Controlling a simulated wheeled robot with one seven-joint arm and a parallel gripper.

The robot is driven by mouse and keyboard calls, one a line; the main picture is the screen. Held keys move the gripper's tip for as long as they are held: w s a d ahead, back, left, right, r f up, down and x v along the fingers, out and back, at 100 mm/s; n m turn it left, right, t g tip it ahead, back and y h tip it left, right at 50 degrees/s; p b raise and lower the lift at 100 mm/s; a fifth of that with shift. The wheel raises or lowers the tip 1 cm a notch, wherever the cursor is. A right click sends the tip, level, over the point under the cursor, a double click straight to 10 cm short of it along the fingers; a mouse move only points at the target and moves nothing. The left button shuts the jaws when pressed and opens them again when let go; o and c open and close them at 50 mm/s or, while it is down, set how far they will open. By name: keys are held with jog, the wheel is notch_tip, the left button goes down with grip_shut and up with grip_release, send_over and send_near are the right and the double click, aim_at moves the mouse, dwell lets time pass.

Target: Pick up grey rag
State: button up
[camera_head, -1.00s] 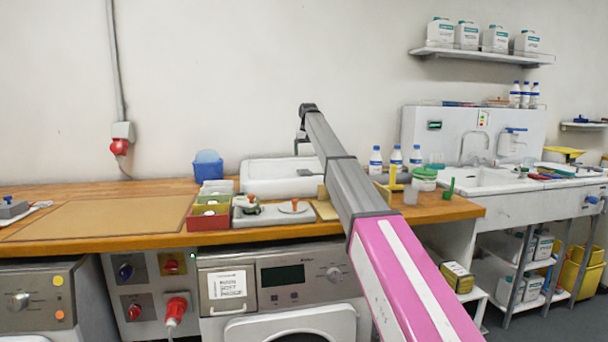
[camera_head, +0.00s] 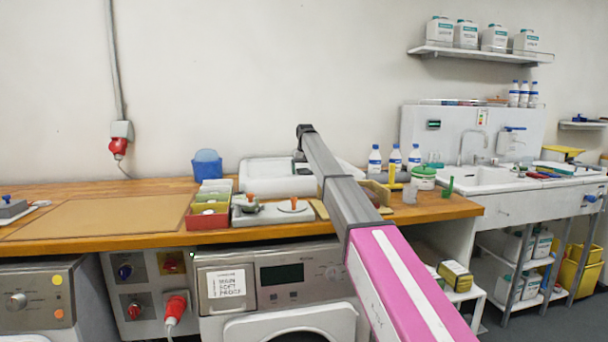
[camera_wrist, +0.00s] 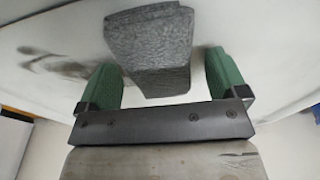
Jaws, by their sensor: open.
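The grey rag (camera_wrist: 150,50) shows in the wrist view as a block-like, textured grey piece on a white surface. My gripper (camera_wrist: 163,75) is open, with one green finger on each side of the rag and a visible gap to each. I cannot tell how far the fingertips reach down beside it. In the head view my gripper (camera_head: 300,157) is small and partly hidden at the arm's far end, over the white basin (camera_head: 262,180) on the wooden counter. The rag is hard to make out in the head view.
A red box with compartments (camera_head: 208,222) and a blue container (camera_head: 207,165) stand left of the basin. White bottles with blue caps (camera_head: 375,160) stand behind and right of it. Dark smudges mark the white surface. A brown board (camera_head: 100,217) lies at left.

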jog(key=c, duration=1)
jog(key=shift+r, duration=0.1)
